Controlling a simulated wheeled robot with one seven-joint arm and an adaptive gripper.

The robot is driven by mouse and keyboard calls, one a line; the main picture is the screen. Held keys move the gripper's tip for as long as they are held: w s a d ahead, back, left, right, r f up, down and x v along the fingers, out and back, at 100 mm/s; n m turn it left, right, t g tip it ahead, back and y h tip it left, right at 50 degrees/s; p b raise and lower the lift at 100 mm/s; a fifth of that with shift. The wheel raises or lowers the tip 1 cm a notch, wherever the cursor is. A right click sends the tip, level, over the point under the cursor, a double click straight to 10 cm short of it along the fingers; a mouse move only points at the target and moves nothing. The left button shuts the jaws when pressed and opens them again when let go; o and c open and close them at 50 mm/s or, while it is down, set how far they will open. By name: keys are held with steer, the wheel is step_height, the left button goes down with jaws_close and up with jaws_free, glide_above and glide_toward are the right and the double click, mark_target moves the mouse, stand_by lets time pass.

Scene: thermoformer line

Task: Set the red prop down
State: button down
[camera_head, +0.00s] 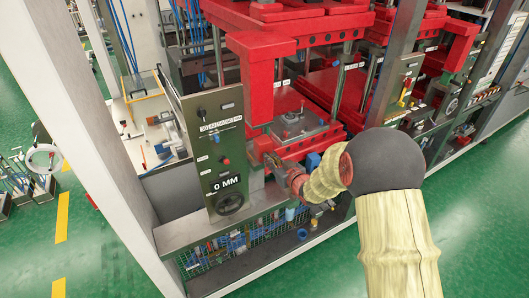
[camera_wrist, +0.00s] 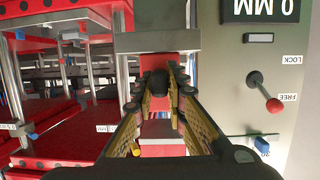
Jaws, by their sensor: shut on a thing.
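The red prop (camera_wrist: 156,66) shows in the wrist view between the far ends of my fingers. My gripper (camera_wrist: 162,88) is shut on it, and a dark rounded part hides some of it. In the head view my gripper (camera_head: 279,168) is at the front of the red press, just right of the green control panel (camera_head: 216,150). The prop is small there and hard to tell from the red machine parts around it. I cannot tell whether its underside touches anything.
A red lower platen (camera_head: 297,122) with a grey plate lies behind my gripper. A red block (camera_head: 262,75) stands above it. The panel carries a "0 MM" display (camera_head: 227,184) and a red-knobbed lever (camera_wrist: 273,105). A steel ledge (camera_head: 180,235) and mesh basket (camera_head: 240,240) are below.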

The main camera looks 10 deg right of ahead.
mark_target(266, 151)
steer(key=shift+w+a+r+b, duration=0.1)
steer(key=shift+w+a+b, duration=0.15)
steer(key=shift+w, duration=0.45)
steer(key=shift+w+a+f+b, duration=0.1)
steer(key=shift+w+a+b, duration=0.1)
steer(key=shift+w, duration=0.45)
steer(key=shift+w+a+r+b, duration=0.1)
steer(key=shift+w+a+b, duration=0.15)
steer(key=shift+w, duration=0.45)
steer(key=c, duration=1.7)
jaws_free()
steer(key=shift+s+f, duration=0.15)
steer(key=shift+f, duration=0.1)
steer(key=v, duration=1.2)
steer(key=shift+d+r, duration=0.1)
steer(key=shift+r, duration=0.05)
